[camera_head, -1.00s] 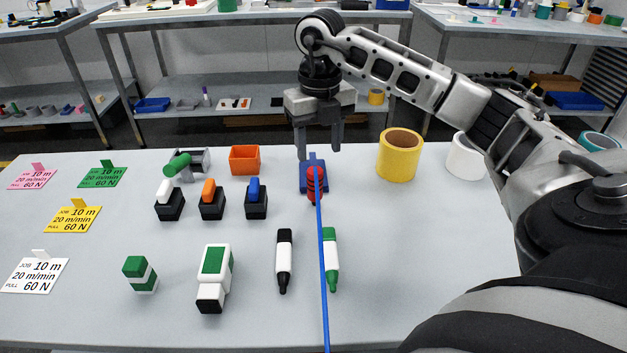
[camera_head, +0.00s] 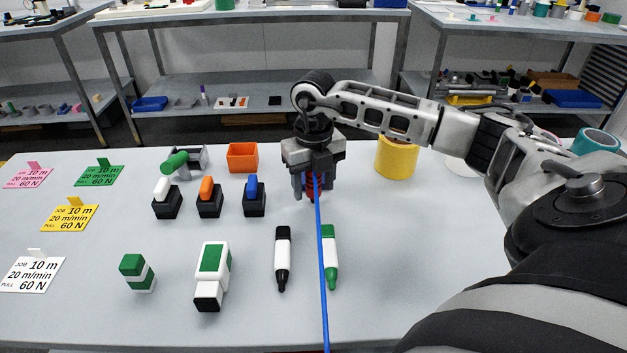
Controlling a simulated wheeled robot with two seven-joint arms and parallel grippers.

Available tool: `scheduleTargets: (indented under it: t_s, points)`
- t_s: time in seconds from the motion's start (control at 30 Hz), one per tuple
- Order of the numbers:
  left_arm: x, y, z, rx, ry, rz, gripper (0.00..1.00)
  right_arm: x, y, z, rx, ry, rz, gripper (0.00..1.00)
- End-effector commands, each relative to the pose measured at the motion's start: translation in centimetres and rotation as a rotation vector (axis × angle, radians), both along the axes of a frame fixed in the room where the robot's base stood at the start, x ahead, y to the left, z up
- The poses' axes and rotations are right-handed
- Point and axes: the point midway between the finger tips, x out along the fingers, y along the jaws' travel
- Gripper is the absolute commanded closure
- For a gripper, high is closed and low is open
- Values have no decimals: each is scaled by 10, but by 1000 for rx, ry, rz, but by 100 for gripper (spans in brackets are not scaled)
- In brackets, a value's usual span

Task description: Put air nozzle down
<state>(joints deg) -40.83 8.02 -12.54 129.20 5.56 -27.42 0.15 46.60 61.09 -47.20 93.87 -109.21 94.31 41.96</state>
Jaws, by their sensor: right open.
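The air nozzle shows as a red ribbed part (camera_head: 311,188) with a blue hose (camera_head: 322,270) running from it toward the table's front edge. It is at the back middle of the white table. My right gripper (camera_head: 314,194) points down over it, with open fingers on either side of the red part. I cannot tell whether the fingers touch it. The gripper hides the nozzle's upper part and the blue piece behind it. My left gripper is not in view.
Left of the gripper stand three black holders with white, orange and blue tops (camera_head: 254,197) and an orange bin (camera_head: 243,157). A yellow roll (camera_head: 397,158) stands to the right. Two markers (camera_head: 282,258) lie in front, beside the hose.

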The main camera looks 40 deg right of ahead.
Motion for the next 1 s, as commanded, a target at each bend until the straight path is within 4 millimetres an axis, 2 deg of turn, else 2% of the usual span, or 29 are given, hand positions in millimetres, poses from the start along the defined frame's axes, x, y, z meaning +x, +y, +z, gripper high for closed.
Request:
scheduleTargets:
  t_s: [0.03,0.2,0.23,0.3,0.67,0.83,1.0]
  points:
    - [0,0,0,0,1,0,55,0,0,0,0,0,0,47]
    - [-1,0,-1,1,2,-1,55,0,0,0,0,0,1,94]
    - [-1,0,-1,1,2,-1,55,0,0,0,0,0,1,97]
    - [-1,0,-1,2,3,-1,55,0,0,1,1,-1,1,100]
    - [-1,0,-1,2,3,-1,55,1,0,9,1,-3,1,100]
    - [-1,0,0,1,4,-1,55,1,0,32,0,-5,2,100]
    - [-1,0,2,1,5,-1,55,-12,24,65,2,-7,7,100]
